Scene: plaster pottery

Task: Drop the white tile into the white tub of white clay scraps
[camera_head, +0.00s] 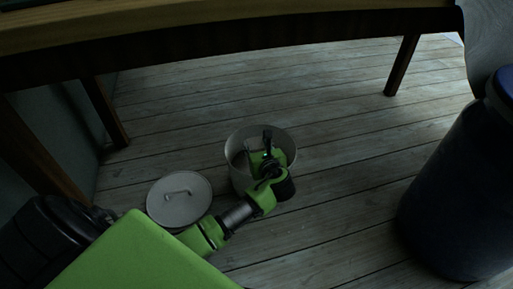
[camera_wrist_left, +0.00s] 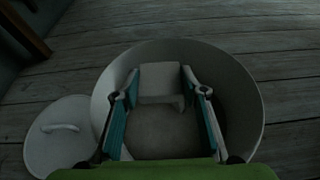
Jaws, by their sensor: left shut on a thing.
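The white tub (camera_head: 240,180) stands on the floor under the table, and its round rim also surrounds my gripper in the left wrist view (camera_wrist_left: 240,95). My left gripper (camera_head: 257,146) is over the tub's mouth, pointing down into it. In the left wrist view its two fingers are shut on the white tile (camera_wrist_left: 160,80), a pale, blocky piece held between the fingertips. The tile is within the rim's outline; I cannot tell how far above the bottom it is. The tub's inside looks dim and grey, and separate scraps cannot be made out. My right gripper is not in view.
A round pale lid (camera_head: 180,212) with a handle lies on the floor left of the tub. A large dark blue barrel (camera_head: 455,200) stands at the right. The table (camera_head: 230,38) spans above, with legs at left and right. Plank floor (camera_head: 330,125) behind the tub is clear.

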